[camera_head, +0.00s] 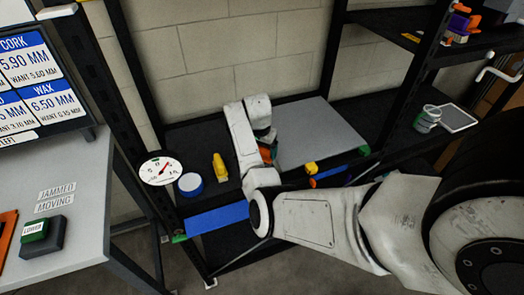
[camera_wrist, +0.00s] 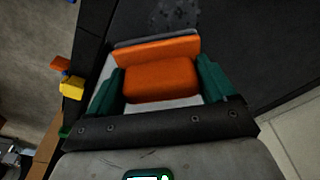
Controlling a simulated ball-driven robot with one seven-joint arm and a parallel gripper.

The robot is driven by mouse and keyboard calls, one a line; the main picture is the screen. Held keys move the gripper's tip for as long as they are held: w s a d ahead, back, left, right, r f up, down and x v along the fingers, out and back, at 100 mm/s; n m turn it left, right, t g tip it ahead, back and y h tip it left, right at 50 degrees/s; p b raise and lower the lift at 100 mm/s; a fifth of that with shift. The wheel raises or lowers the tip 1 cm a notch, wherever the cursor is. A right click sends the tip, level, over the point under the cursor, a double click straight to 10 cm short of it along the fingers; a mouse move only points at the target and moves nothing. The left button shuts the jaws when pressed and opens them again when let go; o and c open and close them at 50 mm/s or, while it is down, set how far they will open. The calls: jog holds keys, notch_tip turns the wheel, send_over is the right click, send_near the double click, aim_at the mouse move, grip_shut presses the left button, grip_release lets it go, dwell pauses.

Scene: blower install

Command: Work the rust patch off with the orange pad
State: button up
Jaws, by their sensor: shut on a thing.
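The orange pad (camera_wrist: 160,82) is between the two green fingers of my gripper (camera_wrist: 160,70) in the wrist view, with a raised orange lip along its far side. My gripper is shut on it. A mottled greyish patch (camera_wrist: 174,14) shows on the dark surface just beyond the pad, cut off by the top edge; I cannot tell for sure that it is the rust. In the head view my gripper (camera_head: 268,148) is low over the dark shelf, mostly hidden by my wrist, with a bit of orange showing. Whether the pad touches the surface is unclear.
A grey panel (camera_head: 322,132) lies right of my gripper on the dark shelf. A yellow object (camera_head: 219,167), a blue-and-white round container (camera_head: 190,184) and a dial gauge (camera_head: 160,169) are left. A blue strip (camera_head: 217,218) runs along the front. Black posts frame the shelf.

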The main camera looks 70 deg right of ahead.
jog(key=shift+r+p, duration=1.15)
jog(key=shift+r, duration=0.7)
